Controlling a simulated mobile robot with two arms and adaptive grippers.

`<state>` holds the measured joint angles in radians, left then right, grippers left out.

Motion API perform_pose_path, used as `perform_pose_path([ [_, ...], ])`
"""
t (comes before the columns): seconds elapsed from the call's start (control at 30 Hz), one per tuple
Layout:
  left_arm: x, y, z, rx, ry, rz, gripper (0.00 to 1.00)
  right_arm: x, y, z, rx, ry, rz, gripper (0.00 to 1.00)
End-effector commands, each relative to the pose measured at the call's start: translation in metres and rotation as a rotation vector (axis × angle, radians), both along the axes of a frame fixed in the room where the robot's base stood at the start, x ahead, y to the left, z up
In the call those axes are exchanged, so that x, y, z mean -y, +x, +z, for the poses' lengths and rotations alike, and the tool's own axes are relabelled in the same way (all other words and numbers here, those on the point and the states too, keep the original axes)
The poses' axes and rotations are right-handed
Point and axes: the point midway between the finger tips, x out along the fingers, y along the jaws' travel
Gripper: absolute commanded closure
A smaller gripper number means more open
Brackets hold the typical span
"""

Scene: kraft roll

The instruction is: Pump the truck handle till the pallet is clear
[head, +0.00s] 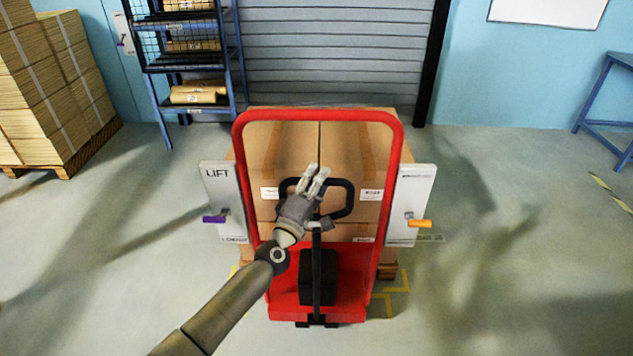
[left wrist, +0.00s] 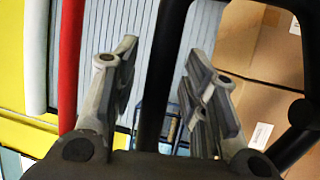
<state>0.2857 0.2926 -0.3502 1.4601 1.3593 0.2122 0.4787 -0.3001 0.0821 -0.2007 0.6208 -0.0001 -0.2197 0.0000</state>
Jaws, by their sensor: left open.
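The red pallet truck (head: 340,309) stands in the middle of the head view, with a tall red frame. Its black pump handle (head: 344,196) ends in a loop grip on a bar rising from the base. My left gripper (head: 318,172) is over the left part of the loop, its fingers apart. In the left wrist view, a black bar of the handle (left wrist: 155,75) passes between the open fingers (left wrist: 160,85); contact cannot be told. Cartons (head: 285,150) sit behind the frame on a pallet (head: 389,270), mostly hidden. My right gripper is not in view.
A LIFT panel (head: 222,185) with a purple lever is left of the truck; another panel (head: 413,190) with an orange lever is right. A carton stack (head: 45,85), a blue rack (head: 190,80) and a shutter (head: 335,60) stand behind. Floor on both sides is clear.

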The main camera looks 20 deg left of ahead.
Motion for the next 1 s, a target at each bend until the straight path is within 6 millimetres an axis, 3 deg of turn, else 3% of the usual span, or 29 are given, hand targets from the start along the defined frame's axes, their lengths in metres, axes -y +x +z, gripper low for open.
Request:
perform_pose_path([
  [0.17,0.0002,-0.0002,-0.0001,0.000,0.000,0.000,0.61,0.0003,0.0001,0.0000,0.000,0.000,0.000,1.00],
  [0.47,0.0001,-0.0004,-0.0002,0.000,0.000,0.000,0.99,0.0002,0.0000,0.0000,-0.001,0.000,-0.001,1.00],
  [1.0,0.0039,-0.0034,-0.0050,0.012,0.005,-0.002,1.00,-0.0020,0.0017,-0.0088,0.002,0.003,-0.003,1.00],
])
